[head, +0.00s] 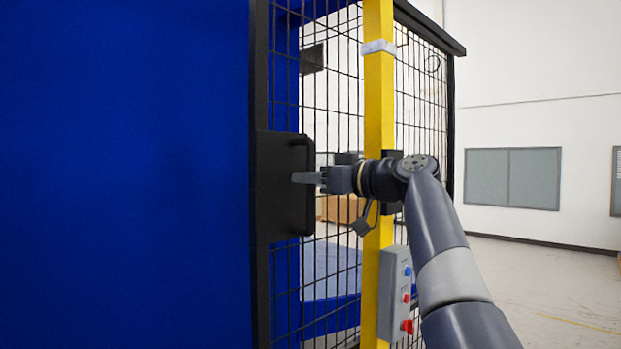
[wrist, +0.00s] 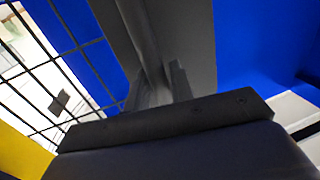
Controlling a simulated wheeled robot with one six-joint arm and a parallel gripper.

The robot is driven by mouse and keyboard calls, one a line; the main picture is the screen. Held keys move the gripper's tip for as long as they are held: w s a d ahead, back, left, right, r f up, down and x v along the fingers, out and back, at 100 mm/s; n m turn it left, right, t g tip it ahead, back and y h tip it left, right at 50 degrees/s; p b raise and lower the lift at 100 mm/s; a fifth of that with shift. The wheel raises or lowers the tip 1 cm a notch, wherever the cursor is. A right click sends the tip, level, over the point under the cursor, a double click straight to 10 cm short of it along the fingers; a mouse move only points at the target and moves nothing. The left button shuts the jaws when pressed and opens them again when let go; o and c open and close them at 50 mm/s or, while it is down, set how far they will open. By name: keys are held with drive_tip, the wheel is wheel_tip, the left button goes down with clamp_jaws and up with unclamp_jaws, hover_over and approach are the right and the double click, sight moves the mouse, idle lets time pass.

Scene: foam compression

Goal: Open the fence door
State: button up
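The fence door has a black frame (head: 262,285) and dark wire mesh, and it looks closed in the head view. A black upright bar handle (head: 309,208) stands out from a dark plate (head: 275,185) on the frame. My gripper (head: 306,178) is at the middle of the handle. In the wrist view, the handle (wrist: 150,55) runs down between the two fingers of my gripper (wrist: 157,90), one on each side, and fills the space between them. The contact faces are partly hidden.
A yellow post (head: 378,110) stands right beside the door, behind my wrist. A grey button box (head: 395,295) with blue and red buttons hangs on it below my arm. A large blue panel (head: 120,180) fills the left. Open floor (head: 540,290) lies at right.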

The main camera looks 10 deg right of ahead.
drive_tip(key=shift+o, duration=1.4)
drive_tip(key=b+v, duration=0.3)
drive_tip(key=v, duration=0.8)
drive_tip(key=shift+w+a, duration=0.1)
drive_tip(key=p+x, duration=0.3)
drive_tip(key=x, duration=0.7)
drive_tip(key=shift+w+a+r, duration=0.1)
drive_tip(key=shift+w+a, duration=0.1)
drive_tip(key=shift+a, duration=0.05)
drive_tip(key=shift+s+a, duration=0.1)
drive_tip(key=shift+a, duration=0.2)
drive_tip(key=shift+s+a, duration=0.2)
drive_tip(key=shift+w, duration=0.1)
